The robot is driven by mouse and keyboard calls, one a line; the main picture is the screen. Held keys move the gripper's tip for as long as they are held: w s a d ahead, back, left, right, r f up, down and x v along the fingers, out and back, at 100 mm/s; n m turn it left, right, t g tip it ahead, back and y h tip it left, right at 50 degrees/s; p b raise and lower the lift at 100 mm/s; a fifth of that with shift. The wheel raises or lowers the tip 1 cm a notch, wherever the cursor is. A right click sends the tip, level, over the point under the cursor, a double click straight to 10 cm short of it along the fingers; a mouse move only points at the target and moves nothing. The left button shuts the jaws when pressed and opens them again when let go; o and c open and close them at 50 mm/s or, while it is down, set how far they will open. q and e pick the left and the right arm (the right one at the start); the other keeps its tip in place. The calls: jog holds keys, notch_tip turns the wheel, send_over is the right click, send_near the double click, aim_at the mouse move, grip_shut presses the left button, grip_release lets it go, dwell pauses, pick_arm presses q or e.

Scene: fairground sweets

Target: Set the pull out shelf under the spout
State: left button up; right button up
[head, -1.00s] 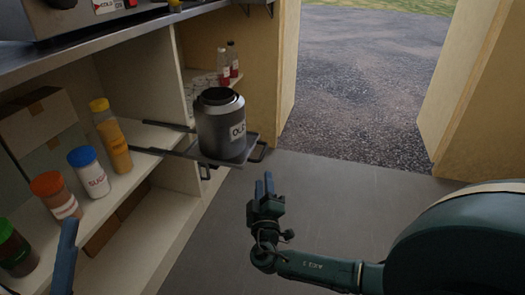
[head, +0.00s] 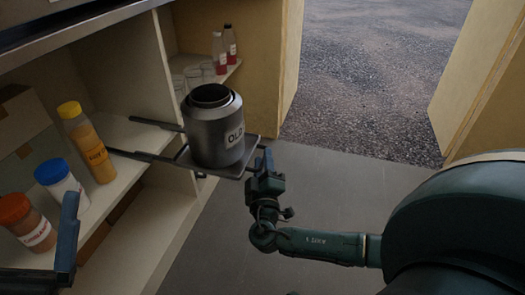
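The pull out shelf (head: 232,172) is a dark flat plate on metal rails (head: 152,157), sticking out from the white cabinet. A dark grey canister (head: 205,137) labelled OLD stands upright on it. My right gripper (head: 264,164) is at the shelf's front right corner, by its handle. I cannot tell whether its fingers are closed on the handle. My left gripper (head: 68,238) shows only in part at the lower left, a blue finger in front of the cabinet shelf. I cannot tell whether it is open. No spout is in view.
An orange bottle (head: 88,145), a blue-capped jar (head: 58,182) and an orange-capped jar (head: 27,222) stand on the cabinet shelf at the left. Red-based bottles (head: 225,50) and glasses stand at the back. The grey floor (head: 320,200) to the right is clear.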

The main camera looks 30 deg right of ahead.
jog(key=shift+w+d+r, duration=0.1)
jog(key=shift+w+d, duration=0.1)
jog(key=shift+w, duration=0.1)
jog(key=shift+c, duration=0.2)
grip_shut()
dwell(0.4)
